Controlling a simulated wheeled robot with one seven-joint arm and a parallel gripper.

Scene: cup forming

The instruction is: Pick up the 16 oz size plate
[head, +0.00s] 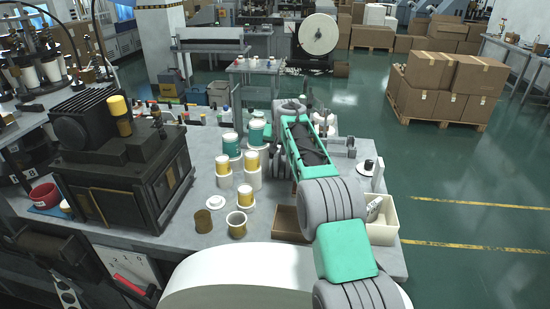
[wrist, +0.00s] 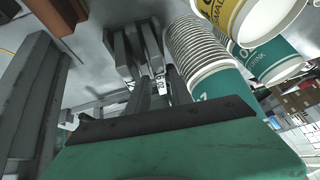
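In the wrist view, my gripper (wrist: 156,88) points at a cluster of grey upright metal pieces (wrist: 122,50). A small white label (wrist: 161,86) among them seems to read 20. I cannot make out a 16 oz label, so I cannot tell which piece is the 16 oz size plate. The dark fingers overlap the grey pieces in the picture, and I cannot tell whether they touch or hold one. In the head view, my own arm hides the gripper and the spot it works at.
Teal cup stacks (wrist: 213,75) stand close beside my gripper, with a yellow cup (wrist: 232,14) near them. In the head view, a dark machine (head: 125,165) fills the table's left side. A brown tray (head: 289,222) and a white bin (head: 382,232) lie by my arm.

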